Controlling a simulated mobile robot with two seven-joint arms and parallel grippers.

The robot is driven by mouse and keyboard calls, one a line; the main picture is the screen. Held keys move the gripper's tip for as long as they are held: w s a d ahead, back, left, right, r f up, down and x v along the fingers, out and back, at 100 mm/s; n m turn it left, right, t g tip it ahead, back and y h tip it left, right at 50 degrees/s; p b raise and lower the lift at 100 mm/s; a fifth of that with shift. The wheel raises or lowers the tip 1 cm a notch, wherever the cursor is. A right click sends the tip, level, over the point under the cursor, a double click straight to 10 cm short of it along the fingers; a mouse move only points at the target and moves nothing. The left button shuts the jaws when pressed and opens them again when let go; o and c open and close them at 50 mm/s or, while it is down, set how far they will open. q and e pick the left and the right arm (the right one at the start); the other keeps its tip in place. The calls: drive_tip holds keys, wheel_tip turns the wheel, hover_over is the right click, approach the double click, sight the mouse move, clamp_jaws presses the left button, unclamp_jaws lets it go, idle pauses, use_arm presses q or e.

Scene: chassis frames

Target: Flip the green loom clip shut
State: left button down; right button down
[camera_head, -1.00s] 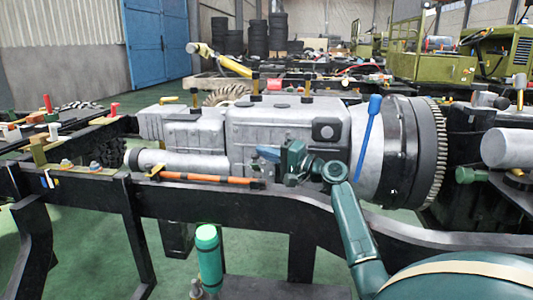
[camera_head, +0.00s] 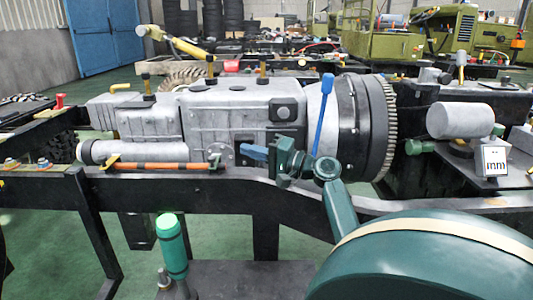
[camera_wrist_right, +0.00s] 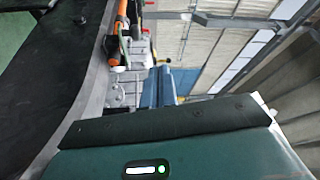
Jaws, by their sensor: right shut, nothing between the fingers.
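I cannot make out the green loom clip in either view. An orange loom (camera_head: 165,166) runs along the top of the black chassis rail beside the engine, with a yellow clip (camera_head: 113,161) at its left end and dark fittings near its right end. It also shows in the right wrist view (camera_wrist_right: 120,30), at the top. My right gripper (camera_head: 245,151) has blue fingers pointing left, shut and empty, in front of the engine's side. They appear to the right of the loom's right end; contact cannot be told. My left gripper is not in view.
The grey engine (camera_head: 225,115) stands behind the black chassis rail (camera_head: 190,197). A blue lever (camera_head: 323,115) rises close behind my right wrist. A green-topped cylinder (camera_head: 172,250) stands below the rail. A small box marked "mm" (camera_head: 495,161) stands at the right.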

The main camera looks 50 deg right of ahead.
drive_tip(key=v, duration=0.5)
idle(0.6)
